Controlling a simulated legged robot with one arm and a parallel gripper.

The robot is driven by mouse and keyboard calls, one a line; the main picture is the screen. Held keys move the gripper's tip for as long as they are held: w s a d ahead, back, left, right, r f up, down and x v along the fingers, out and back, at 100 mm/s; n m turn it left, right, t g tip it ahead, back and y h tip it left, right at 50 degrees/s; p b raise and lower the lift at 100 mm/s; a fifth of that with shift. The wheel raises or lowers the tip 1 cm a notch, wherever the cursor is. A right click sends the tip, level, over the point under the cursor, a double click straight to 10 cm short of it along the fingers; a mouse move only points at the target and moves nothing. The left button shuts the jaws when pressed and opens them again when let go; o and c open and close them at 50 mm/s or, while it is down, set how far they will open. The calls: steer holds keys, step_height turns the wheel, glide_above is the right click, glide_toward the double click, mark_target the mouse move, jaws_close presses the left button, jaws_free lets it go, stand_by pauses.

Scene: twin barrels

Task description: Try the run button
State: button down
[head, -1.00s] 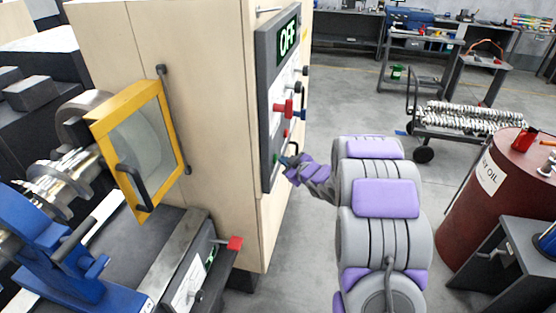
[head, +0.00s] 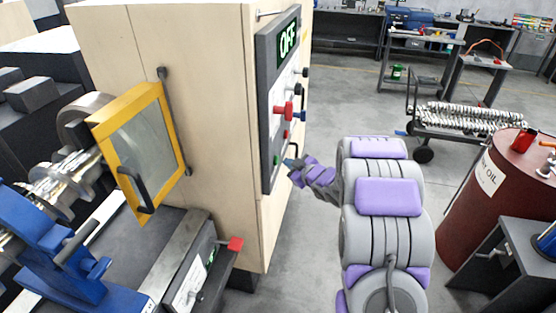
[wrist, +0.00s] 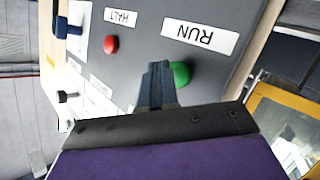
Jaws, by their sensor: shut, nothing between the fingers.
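The green run button (wrist: 181,73) shows in the wrist view beside an upside-down RUN label (wrist: 201,36). My gripper (wrist: 158,70) is shut and empty, its fingertips just left of the green button and partly over its edge. I cannot tell whether they touch it. In the head view the green button (head: 277,160) sits low on the dark control panel (head: 266,100), and my gripper (head: 289,163) is just right of it. The panel's display (head: 288,39) reads OFF.
A red button (wrist: 111,44) with a HALT label is nearby. A yellow-framed guard (head: 143,150) is on the machine at left. A red oil barrel (head: 498,195) stands at right; open floor lies between.

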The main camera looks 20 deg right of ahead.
steer(key=shift+d, duration=0.1)
steer(key=shift+s+d+p, duration=0.6)
steer(key=shift+s+d, duration=0.15)
steer(key=shift+d, duration=0.3)
steer(key=shift+s+d+p, duration=0.6)
steer(key=shift+s+d, duration=0.1)
steer(key=shift+d, duration=0.3)
